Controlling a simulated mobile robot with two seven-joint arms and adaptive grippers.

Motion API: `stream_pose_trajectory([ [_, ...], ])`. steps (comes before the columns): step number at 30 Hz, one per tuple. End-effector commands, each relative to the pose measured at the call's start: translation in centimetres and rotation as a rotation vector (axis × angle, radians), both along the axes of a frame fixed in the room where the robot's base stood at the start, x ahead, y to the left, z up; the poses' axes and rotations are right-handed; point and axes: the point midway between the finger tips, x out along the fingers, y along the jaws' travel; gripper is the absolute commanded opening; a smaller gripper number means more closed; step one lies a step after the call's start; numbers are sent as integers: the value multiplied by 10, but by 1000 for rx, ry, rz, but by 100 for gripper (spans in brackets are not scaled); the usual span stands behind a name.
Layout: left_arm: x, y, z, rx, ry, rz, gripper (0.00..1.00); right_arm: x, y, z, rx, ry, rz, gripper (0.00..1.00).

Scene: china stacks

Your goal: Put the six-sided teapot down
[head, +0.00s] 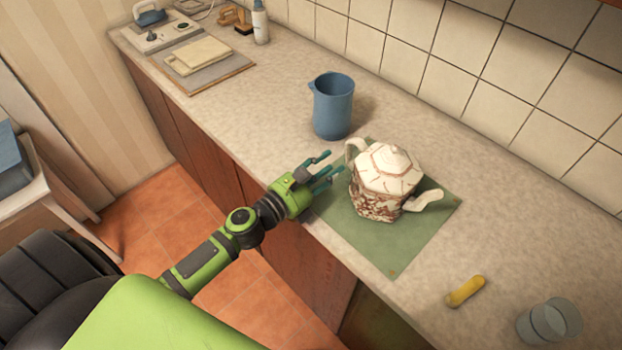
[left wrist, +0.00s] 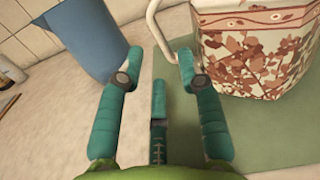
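The six-sided teapot (head: 380,187) is cream with a brown floral pattern. It stands upright on a green mat (head: 385,255) on the counter, its spout to the right and its handle to the left. It also shows in the left wrist view (left wrist: 258,45), at the upper right, with its pale handle (left wrist: 155,25) beside the fingers. My left gripper (head: 328,172) is open beside the teapot's handle side, with its fingers apart. The fingers show spread in the left wrist view (left wrist: 157,68), with nothing gripped between them. My right gripper is not in view.
A blue jug (head: 333,108) stands behind the left gripper. A yellow object (head: 465,291) and clear glass discs (head: 552,320) lie at the right front. A board with folded cloth (head: 198,56) and a bottle (head: 260,22) are at the far left. Counter between is clear.

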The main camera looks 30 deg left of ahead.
Motion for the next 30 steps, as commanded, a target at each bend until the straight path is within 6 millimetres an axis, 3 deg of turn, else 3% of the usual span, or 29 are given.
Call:
stream_pose_trajectory([
  [3, -23, 8, -3, -1, 2, -1, 37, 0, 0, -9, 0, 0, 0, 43],
  [10, -47, 17, -1, -1, -1, 0, 37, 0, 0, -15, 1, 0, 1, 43],
  [30, -50, 19, 0, -1, -1, 0, 37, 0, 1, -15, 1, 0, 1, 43],
])
